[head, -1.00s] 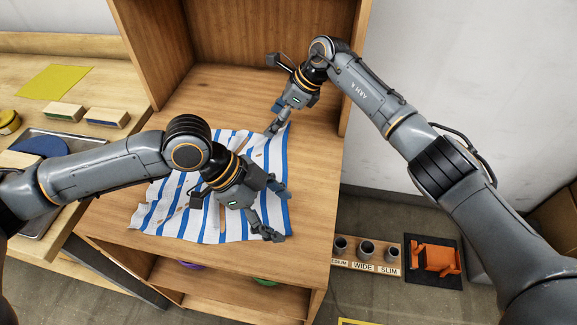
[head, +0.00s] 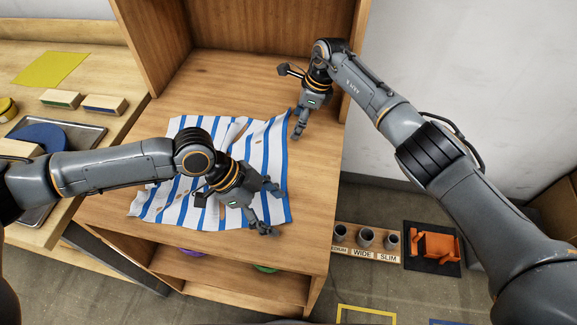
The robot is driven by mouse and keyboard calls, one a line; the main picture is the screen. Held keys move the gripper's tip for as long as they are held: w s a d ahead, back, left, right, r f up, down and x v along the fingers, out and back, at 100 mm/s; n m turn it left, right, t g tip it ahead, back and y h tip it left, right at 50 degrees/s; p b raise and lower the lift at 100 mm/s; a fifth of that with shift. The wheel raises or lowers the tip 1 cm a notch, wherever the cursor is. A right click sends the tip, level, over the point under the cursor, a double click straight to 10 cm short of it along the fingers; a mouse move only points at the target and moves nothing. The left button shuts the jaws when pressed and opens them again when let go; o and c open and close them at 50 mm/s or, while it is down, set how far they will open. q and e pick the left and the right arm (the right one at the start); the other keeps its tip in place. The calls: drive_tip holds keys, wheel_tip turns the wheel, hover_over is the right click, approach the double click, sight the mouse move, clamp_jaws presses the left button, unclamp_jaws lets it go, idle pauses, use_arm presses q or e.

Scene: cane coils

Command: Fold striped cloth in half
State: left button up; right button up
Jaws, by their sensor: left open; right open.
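The blue-and-white striped cloth (head: 264,152) lies spread out, slightly rumpled, on the wooden surface (head: 310,195) of an open cabinet. Small brown bits or spots show on it. My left gripper (head: 271,211) is open over the cloth's near right part, its fingers pointing right near the right edge. I cannot tell whether it touches the cloth. My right gripper (head: 297,132) points down just right of the cloth's far right corner. It is open and holds nothing visible.
Cabinet walls rise behind the cloth and at its far sides. A left bench holds a metal tray (head: 92,137), a blue disc (head: 40,137), two blocks (head: 104,104) and a yellow sheet (head: 50,69). Labelled cups (head: 366,238) and an orange object (head: 435,245) are at lower right.

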use_arm(q)
drive_tip(key=shift+f+b, duration=0.3)
drive_tip(key=shift+f, duration=0.15)
use_arm(e)
drive_tip(key=shift+f, duration=0.45)
use_arm(q)
drive_tip(key=shift+f, duration=0.25)
